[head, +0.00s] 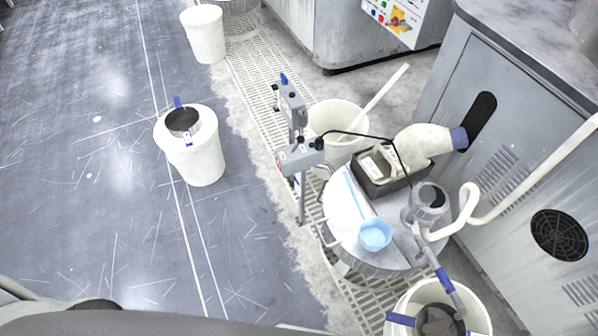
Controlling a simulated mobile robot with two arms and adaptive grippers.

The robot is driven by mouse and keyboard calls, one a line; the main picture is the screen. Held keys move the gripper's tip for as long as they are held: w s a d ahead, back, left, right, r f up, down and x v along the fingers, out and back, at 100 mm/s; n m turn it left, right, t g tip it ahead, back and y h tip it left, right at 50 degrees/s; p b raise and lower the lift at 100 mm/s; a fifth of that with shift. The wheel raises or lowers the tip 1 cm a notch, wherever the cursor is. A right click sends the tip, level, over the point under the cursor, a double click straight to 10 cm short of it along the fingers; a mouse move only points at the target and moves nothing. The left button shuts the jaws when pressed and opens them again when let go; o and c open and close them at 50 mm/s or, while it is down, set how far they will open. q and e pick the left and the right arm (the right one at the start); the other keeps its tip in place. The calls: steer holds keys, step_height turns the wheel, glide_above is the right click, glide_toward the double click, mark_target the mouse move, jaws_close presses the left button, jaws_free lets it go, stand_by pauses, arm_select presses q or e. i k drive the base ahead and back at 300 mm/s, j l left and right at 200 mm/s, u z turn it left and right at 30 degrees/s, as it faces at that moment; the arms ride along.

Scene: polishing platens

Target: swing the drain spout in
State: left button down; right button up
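I cannot tell for certain which part is the drain spout. A grey tube with a blue section (445,280) slants from near the drum top down to the white bucket (476,311) at lower right. Its far end is over or in that bucket; I cannot tell which. A cream bent pipe (468,206) comes from the right and ends by a grey cup-like fitting (424,204) on the drum. Neither of my grippers is in view.
The drum (345,205) carries a dark tray (372,183) and a light blue cup (375,234). A grey post with a control box (300,157) and a bucket (336,118) stand beside it. Another bucket (205,160) stands on the open floor at left. The cabinet (440,85) bounds the right.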

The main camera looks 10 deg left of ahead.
mark_target(450, 289)
steer(key=z, duration=0.45)
steer(key=k+z, duration=0.15)
steer(key=z, duration=0.3)
steer(key=l+z, duration=0.1)
steer(key=z, duration=0.35)
steer(key=i+l+u, duration=0.1)
steer(key=i, duration=0.2)
